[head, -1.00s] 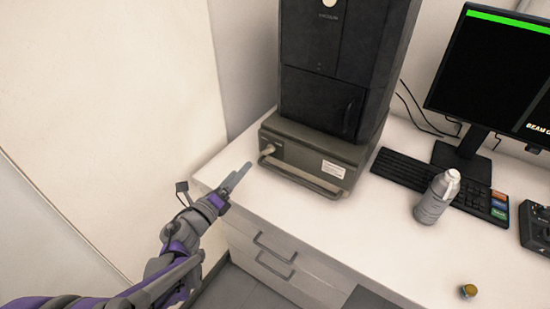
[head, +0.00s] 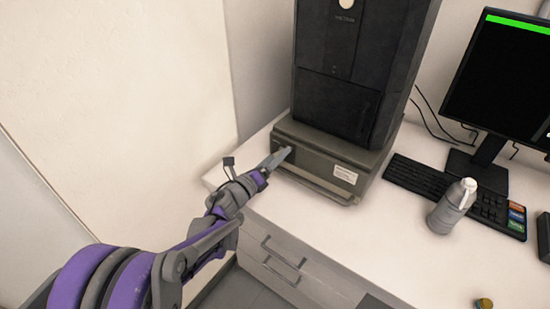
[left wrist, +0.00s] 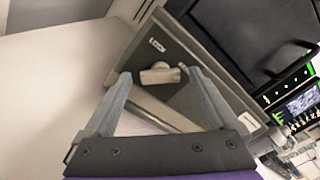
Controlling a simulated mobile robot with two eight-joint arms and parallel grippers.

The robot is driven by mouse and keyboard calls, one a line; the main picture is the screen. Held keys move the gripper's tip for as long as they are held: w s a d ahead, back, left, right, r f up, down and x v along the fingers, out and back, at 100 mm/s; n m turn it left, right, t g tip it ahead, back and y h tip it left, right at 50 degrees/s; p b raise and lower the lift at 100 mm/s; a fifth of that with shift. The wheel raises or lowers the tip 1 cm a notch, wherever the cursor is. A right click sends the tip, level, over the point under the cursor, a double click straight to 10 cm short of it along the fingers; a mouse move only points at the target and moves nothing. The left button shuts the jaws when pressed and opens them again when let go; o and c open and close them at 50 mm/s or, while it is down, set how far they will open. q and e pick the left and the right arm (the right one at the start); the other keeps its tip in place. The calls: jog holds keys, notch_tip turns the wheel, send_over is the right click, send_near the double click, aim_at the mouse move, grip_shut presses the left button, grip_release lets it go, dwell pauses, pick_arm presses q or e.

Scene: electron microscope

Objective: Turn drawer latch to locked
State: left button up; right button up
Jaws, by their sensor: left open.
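The grey drawer unit (head: 325,155) sits under the black microscope cabinet on the white counter. Its latch, a pale knob (left wrist: 160,74), is on the drawer front in the left wrist view, below a small white label (left wrist: 157,45) that seems to read LOCK. My left gripper (head: 283,156) is open at the left end of the drawer front. In the left wrist view its fingers stand on either side of the latch; I cannot tell whether they touch it. The gripper mostly hides the latch in the head view. My right gripper is not in view.
The drawer's bar handle (head: 315,186) runs along the front, just right of the gripper. A grey bottle (head: 450,207), a keyboard (head: 430,184) and a monitor (head: 500,85) stand to the right.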

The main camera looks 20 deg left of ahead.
pick_arm(q)
jog(key=c, duration=1.4)
jog(key=shift+o, duration=0.2)
jog(key=shift+n, duration=0.4)
jog(key=shift+f+n+b, duration=0.1)
jog(key=shift+n+b, duration=1.15)
jog(key=shift+n, duration=7.25)
jog(key=o, duration=1.4)
jog(key=shift+c, duration=0.2)
